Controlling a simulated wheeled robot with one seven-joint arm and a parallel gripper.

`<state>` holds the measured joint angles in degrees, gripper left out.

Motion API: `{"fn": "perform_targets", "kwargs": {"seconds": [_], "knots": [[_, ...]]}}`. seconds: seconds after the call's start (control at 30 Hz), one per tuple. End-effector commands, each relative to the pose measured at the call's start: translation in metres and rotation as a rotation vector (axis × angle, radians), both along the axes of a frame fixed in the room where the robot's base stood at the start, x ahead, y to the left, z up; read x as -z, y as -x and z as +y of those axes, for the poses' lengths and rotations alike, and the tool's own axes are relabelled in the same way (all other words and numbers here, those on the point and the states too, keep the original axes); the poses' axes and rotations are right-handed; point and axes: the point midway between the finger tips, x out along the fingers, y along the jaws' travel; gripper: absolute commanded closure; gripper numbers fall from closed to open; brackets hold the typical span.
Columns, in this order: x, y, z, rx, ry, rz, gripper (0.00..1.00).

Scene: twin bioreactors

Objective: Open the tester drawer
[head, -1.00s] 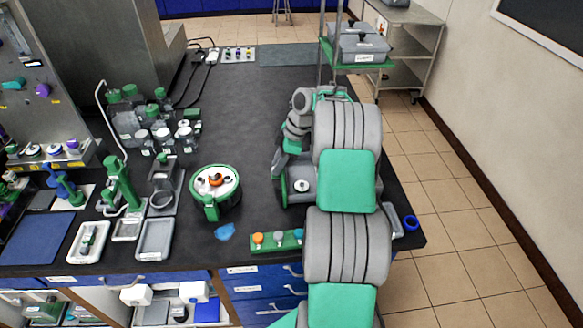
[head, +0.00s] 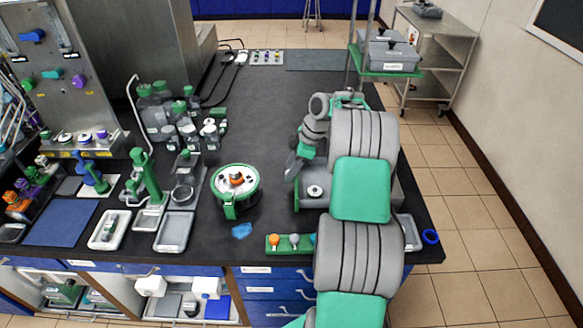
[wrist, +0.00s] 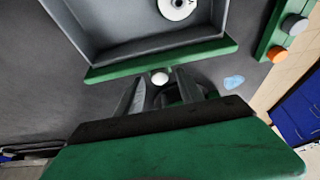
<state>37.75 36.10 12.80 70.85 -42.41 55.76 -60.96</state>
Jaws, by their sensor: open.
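The tester drawer (wrist: 150,45) is a grey tray with a green front panel (wrist: 165,62) and a white round knob (wrist: 160,78). It stands out far enough for its inside to show, with a white disc (wrist: 178,8) lying in it. In the head view the disc (head: 314,191) shows beside my arm, which hides much of the tester. My gripper (wrist: 159,82) is open, with one finger on each side of the knob and gaps showing between. In the head view my gripper (head: 291,167) is at the left end of the drawer.
A green strip with coloured buttons (head: 284,243) lies in front of the tester. A round green-rimmed device (head: 235,184) and a blue patch (head: 242,231) are to the left. Bottles (head: 180,115) stand farther left. The bench middle behind is clear.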

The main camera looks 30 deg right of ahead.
Motion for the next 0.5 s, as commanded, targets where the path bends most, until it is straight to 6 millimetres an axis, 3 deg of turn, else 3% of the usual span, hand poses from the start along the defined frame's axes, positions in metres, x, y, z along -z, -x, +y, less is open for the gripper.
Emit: {"fn": "perform_targets", "kwargs": {"seconds": [0.13,0.4,0.5], "knots": [[-0.013,0.002,-0.006,0.002,0.002,-0.003,0.56],[-0.063,0.012,-0.023,0.002,0.001,-0.002,0.56],[-0.071,0.014,-0.026,0.001,0.001,-0.002,0.56]]}}
